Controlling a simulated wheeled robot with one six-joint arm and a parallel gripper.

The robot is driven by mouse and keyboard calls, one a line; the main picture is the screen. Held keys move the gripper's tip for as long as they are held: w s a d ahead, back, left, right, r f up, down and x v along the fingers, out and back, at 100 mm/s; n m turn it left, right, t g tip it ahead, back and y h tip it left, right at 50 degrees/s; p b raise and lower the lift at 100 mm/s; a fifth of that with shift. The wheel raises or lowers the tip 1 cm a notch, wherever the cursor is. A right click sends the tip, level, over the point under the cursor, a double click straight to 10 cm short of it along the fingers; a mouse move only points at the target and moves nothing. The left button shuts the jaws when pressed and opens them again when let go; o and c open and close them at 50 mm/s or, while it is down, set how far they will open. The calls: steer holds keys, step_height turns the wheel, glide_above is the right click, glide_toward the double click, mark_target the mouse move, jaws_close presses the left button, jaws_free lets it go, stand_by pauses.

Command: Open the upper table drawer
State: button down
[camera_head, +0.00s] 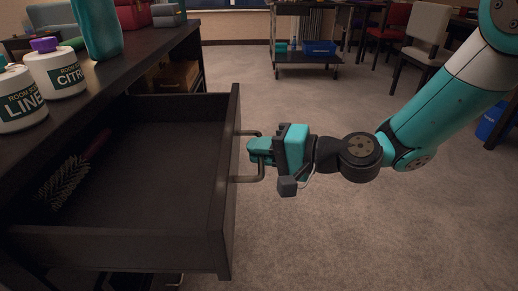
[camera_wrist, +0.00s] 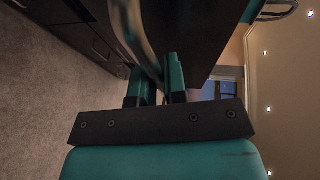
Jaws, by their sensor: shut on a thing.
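The upper table drawer (camera_head: 150,247) is pulled well out from the dark table (camera_head: 135,50) in the head view. Its inside shows, with a bristled brush (camera_head: 68,180) with a dark red handle lying at the left. The drawer's bar handle (camera_head: 258,168) is on its front face. My gripper (camera_head: 258,150) is at that front, shut on the handle, its arm reaching in from the right. In the wrist view the two teal fingers (camera_wrist: 160,85) are on either side of the curved handle (camera_wrist: 140,40), close to the dark drawer front.
Room-scent bottles (camera_head: 55,72) and a teal container (camera_head: 98,28) stand on the table top. The carpet (camera_head: 340,230) right of the drawer is clear. A cart (camera_head: 305,55) with a blue bin and several chairs (camera_head: 425,40) stand farther back.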

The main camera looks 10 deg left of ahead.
steer(key=c, duration=1.2)
jaws_free()
steer(key=shift+d, duration=0.1)
steer(key=p+v, duration=0.2)
steer(key=v, duration=1.5)
steer(key=shift+s+d+r+p, duration=0.1)
steer(key=shift+p, duration=0.2)
steer(key=s+a+r+n+g+h, duration=0.1)
steer(key=s+a+n+g+h, duration=0.1)
steer(key=s+n+g+h, duration=0.45)
steer(key=s+d+r+n+t+h, duration=0.3)
steer(key=s+d+h, duration=0.25)
steer(key=s, duration=0.35)
steer(key=shift+m+y, duration=0.25)
steer(key=shift+y, duration=0.05)
step_height(320, 180, up, 37)
steer(key=p, duration=3.6)
steer(key=shift+d+f, duration=0.1)
steer(key=shift+d, duration=0.05)
